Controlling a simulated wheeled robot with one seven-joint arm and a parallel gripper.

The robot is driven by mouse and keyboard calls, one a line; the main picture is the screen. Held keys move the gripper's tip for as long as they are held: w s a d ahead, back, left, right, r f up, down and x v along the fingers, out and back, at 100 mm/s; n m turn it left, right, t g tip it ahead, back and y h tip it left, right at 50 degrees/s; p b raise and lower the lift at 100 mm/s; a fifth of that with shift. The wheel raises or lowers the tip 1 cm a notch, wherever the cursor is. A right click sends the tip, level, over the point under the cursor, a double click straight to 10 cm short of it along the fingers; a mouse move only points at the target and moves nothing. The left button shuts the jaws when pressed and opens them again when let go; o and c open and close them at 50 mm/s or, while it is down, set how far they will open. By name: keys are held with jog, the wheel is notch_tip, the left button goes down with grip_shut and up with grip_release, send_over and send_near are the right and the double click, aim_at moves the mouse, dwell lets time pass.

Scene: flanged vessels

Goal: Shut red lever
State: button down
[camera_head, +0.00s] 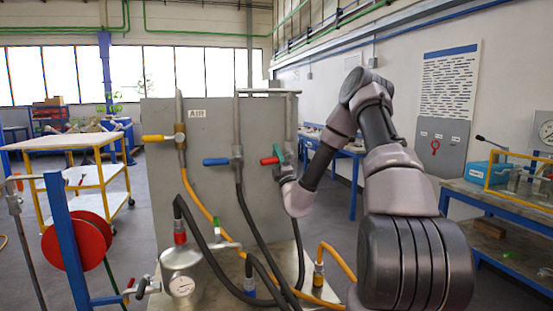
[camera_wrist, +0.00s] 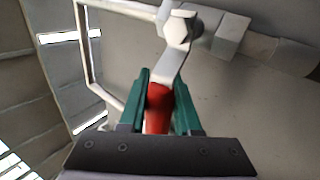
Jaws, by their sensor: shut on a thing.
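The red lever (camera_head: 268,161) sits on the right-hand pipe of the grey panel (camera_head: 216,130) in the head view, pointing left. In the wrist view the red lever (camera_wrist: 158,106) lies between the two green fingers, with its bare metal arm running up to a hex bolt on the valve. My gripper (camera_wrist: 160,95) is shut on the red lever; in the head view my gripper (camera_head: 278,155) is at the lever, partly hidden by my arm's end. A blue lever (camera_head: 216,162) and a yellow lever (camera_head: 155,138) are on the other pipes, both pointing left.
A metal vessel (camera_head: 181,272) with a gauge stands below the panel, with black and orange hoses around it. A red reel (camera_head: 76,241) on a blue post is at left. A workbench (camera_head: 500,200) is at right. A yellow cart (camera_head: 85,185) stands behind left.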

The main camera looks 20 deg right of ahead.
jog(key=shift+d+r+m+h, duration=0.1)
jog(key=shift+r+m+h, duration=0.25)
jog(key=shift+m+h, duration=0.65)
jog(key=c, duration=0.6)
grip_release()
jog(key=v, duration=1)
jog(key=shift+s+f, duration=0.15)
jog(key=shift+s, duration=0.2)
